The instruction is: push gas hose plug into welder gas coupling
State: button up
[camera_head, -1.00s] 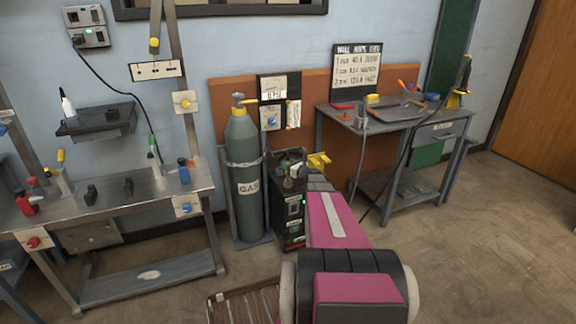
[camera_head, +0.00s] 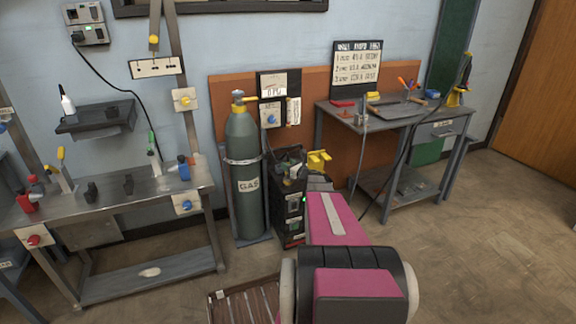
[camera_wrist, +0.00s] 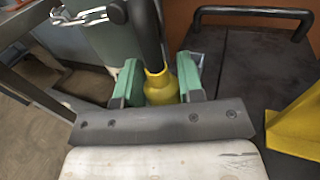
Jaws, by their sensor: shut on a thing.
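My gripper (camera_wrist: 160,82) has green fingers and is shut on the yellow gas hose plug (camera_wrist: 161,90). A black hose (camera_wrist: 147,35) runs up from the plug. In the head view the welder (camera_head: 292,212) is a dark box on the floor beside the gas cylinder, and my arm reaches to its top. In the wrist view its dark top (camera_wrist: 235,85) lies right of the fingers. I cannot make out the gas coupling, nor whether the plug touches it.
A grey gas cylinder (camera_head: 246,160) stands close left of the welder, held by a chain (camera_wrist: 85,17). A black handle (camera_wrist: 255,12) rises from the welder top, and a yellow part (camera_wrist: 297,125) is at the right. Benches stand on both sides; the right floor is clear.

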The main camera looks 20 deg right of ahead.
jog(key=shift+f, duration=0.9)
jog(key=o, duration=1)
jog(key=shift+o, duration=0.2)
jog(key=v, duration=1)
jog(key=shift+s, duration=0.35)
jog(key=shift+d, duration=0.1)
